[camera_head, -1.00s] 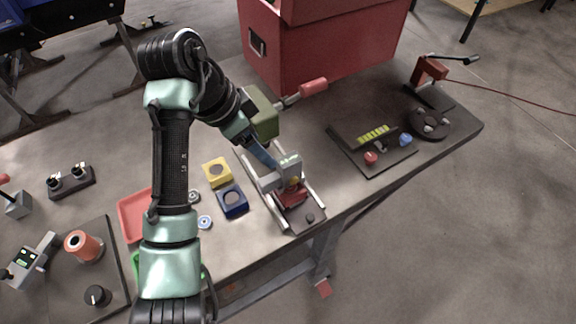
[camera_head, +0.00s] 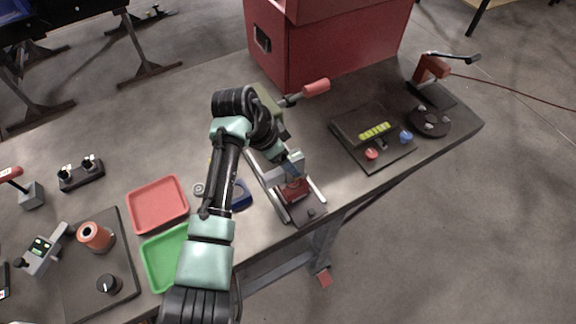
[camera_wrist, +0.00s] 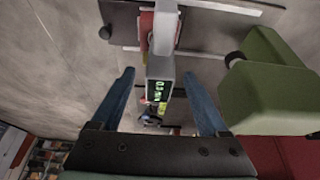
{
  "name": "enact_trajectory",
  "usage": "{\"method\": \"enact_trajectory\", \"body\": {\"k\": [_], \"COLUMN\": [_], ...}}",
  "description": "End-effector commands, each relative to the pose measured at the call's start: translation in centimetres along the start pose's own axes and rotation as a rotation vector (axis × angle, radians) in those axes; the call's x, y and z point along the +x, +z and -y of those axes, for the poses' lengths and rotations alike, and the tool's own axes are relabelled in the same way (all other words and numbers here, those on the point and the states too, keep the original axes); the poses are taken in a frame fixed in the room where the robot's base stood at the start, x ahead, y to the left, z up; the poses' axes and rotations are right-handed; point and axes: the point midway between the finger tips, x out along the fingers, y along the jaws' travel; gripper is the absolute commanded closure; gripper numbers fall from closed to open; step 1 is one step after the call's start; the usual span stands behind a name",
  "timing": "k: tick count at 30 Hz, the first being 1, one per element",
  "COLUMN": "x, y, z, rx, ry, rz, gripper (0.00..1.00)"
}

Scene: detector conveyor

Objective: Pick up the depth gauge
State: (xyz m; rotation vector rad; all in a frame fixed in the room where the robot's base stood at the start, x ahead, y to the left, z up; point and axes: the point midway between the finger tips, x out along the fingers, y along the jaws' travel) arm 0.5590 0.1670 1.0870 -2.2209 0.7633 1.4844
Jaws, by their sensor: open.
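A grey device with a green digit display, which looks like the depth gauge (camera_wrist: 158,92), stands between my gripper's fingers in the wrist view. My gripper (camera_wrist: 159,74) is open, with one blue finger on each side of the display and visible gaps to both. In the head view my gripper (camera_head: 293,168) is over the railed fixture (camera_head: 311,213) at the table's front edge. A pale grey part there (camera_head: 284,160) is partly hidden by my gripper, and I cannot tell its full shape. A red block (camera_head: 293,190) sits in the fixture.
An olive-green block (camera_wrist: 268,85) stands close on the right in the wrist view. A red cabinet (camera_head: 330,45) stands behind. A black panel (camera_head: 357,126) lies right of the fixture. Red (camera_head: 158,203) and green (camera_head: 157,257) trays and another display device (camera_head: 42,249) are left.

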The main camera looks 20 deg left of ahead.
Motion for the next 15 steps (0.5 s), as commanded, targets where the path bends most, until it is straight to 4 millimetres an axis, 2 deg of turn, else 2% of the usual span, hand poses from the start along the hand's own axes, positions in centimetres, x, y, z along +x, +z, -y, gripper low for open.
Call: {"method": "enact_trajectory", "body": {"k": [6,15], "x": [0.11,0.08], "y": [0.01,0.01], "z": [-0.02,-0.02], "rx": [0.0,0.0], "ry": [0.0,0.0], "rz": [0.0,0.0], "gripper": [0.22,0.77]}}
